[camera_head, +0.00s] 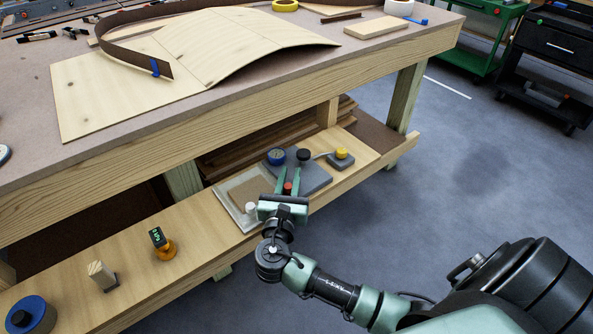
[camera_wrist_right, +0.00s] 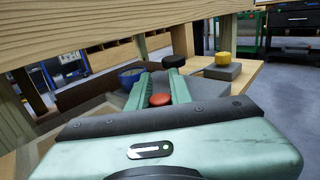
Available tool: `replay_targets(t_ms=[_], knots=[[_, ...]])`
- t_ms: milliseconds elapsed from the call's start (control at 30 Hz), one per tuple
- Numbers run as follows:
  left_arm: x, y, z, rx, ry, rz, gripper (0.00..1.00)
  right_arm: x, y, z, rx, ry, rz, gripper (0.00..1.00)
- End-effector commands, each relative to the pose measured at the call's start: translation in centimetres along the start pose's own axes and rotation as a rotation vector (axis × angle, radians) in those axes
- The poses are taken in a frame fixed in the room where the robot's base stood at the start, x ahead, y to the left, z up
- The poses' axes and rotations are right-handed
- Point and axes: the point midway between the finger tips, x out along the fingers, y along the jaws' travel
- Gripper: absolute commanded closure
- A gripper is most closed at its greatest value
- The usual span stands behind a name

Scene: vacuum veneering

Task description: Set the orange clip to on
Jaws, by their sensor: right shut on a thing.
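A red-orange round-topped piece (camera_head: 288,187) shows between the fingers of my right gripper (camera_head: 289,179), over the lower shelf. In the right wrist view the red-orange piece (camera_wrist_right: 160,99) sits between the two green fingers of the gripper (camera_wrist_right: 157,80), close to the palm. The gripper is shut on it. Its lower part is hidden, and I cannot tell its setting or whether it is the orange clip. Another orange thing, a round base with a dark display (camera_head: 165,250), stands on the shelf to the left, apart from the gripper. My left gripper is not in view.
Around the gripper are a grey block (camera_head: 314,178), a blue-rimmed gauge (camera_head: 276,156), a black knob (camera_head: 303,154), a yellow knob (camera_head: 341,153) and a framed pad (camera_head: 226,207). The workbench top (camera_head: 150,119) overhangs the shelf. The floor (camera_head: 470,170) at right is clear.

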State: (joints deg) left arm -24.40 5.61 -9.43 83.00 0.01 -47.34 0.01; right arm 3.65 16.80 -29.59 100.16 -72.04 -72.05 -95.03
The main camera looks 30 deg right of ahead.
Motion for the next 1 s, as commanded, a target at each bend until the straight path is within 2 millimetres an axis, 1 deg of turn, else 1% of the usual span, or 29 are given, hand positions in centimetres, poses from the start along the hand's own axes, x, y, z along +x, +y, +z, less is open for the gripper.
replay_targets(t_ms=[33,233,267,300,333,633,700,767,867,1000], knots=[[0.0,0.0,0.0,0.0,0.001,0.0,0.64,-0.3,0.2,-0.1,0.001,0.003,0.006,1.0],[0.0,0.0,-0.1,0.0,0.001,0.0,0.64,-0.3,0.3,-0.2,0.001,0.004,0.008,1.0],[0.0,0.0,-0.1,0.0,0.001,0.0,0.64,-0.3,0.3,-0.2,0.001,0.004,0.009,0.77],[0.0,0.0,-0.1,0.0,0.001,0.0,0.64,-0.3,0.3,-0.2,0.001,0.004,0.009,0.66],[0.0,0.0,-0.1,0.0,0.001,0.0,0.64,-0.3,0.3,-0.2,0.001,0.004,0.009,0.58],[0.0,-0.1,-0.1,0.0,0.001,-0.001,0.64,-0.2,0.2,-0.1,0.001,0.002,0.006,0.57],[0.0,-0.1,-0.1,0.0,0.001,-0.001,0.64,-0.5,0.2,-0.1,0.001,0.003,0.006,0.57],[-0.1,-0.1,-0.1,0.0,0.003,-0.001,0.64,-1.0,0.2,-0.2,0.0,0.004,0.007,0.57],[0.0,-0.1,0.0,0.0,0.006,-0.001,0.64,-2.5,0.2,-0.1,0.001,0.005,0.008,0.57],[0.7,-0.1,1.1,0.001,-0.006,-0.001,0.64,-5.1,0.2,-0.2,0.001,0.006,0.009,0.57]])
